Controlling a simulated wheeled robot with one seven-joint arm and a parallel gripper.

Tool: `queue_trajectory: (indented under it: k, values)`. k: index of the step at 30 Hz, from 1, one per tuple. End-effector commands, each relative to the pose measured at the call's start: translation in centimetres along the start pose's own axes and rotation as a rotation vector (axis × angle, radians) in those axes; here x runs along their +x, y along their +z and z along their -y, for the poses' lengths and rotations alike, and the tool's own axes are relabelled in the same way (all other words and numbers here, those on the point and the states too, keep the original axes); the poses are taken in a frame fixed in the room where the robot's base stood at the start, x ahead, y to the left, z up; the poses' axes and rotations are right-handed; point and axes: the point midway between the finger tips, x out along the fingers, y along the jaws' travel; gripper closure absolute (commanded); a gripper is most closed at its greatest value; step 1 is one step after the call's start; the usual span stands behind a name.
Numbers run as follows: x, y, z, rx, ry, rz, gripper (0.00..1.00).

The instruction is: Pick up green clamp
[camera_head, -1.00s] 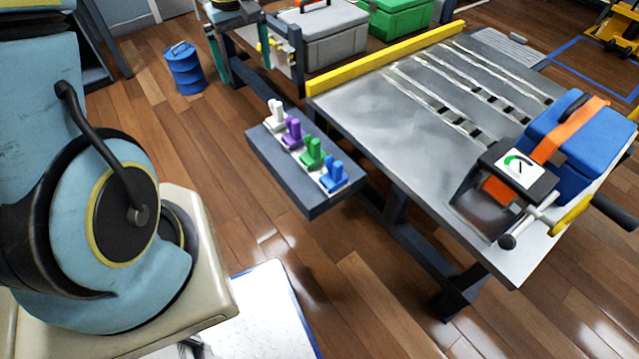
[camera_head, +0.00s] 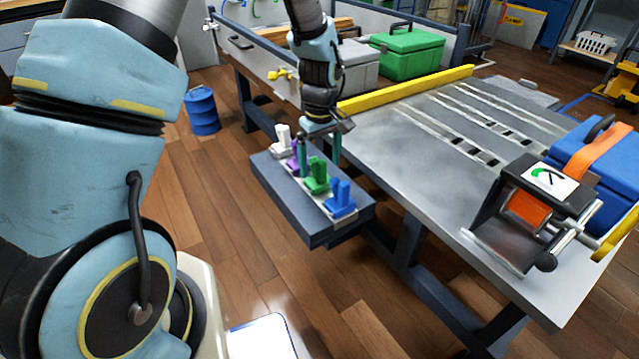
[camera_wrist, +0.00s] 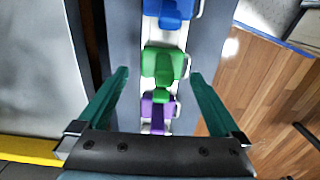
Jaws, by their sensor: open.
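The green clamp (camera_head: 317,176) sits in the row on a dark grey shelf (camera_head: 285,201) at the side of the workbench, between the purple and the blue clamps. It also shows in the wrist view (camera_wrist: 163,66), between and beyond my fingertips. My gripper (camera_head: 319,152) is open and points down above the row, close to the purple and green clamps. In the wrist view its two teal fingers (camera_wrist: 160,76) stand on either side of the row, with nothing held. In the head view a finger partly hides the purple clamp.
The blue clamp (camera_head: 340,198), purple clamp (camera_head: 293,161) and white clamp (camera_head: 282,139) share the shelf. The metal workbench (camera_head: 430,150) adjoins it, with a yellow rail (camera_head: 405,90) and a ratchet device (camera_head: 540,190). A blue barrel (camera_head: 202,111) stands on the floor at left.

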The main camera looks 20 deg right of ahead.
Motion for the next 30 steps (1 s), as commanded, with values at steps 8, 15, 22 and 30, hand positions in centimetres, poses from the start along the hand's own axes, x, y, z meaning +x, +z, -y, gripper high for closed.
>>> queue_trajectory:
  k: [8, 15, 22, 30]
  values:
    - [2.5, 0.1, 0.3, 0.0, -0.003, 0.002, 0.0]
    - [5.3, 0.1, 0.4, 0.0, -0.001, 0.0, 0.0]
    - [5.3, 0.1, 0.3, 0.0, 0.0, -0.001, 0.03]
    - [5.3, 0.1, 0.3, 0.0, 0.0, 0.0, 0.34]
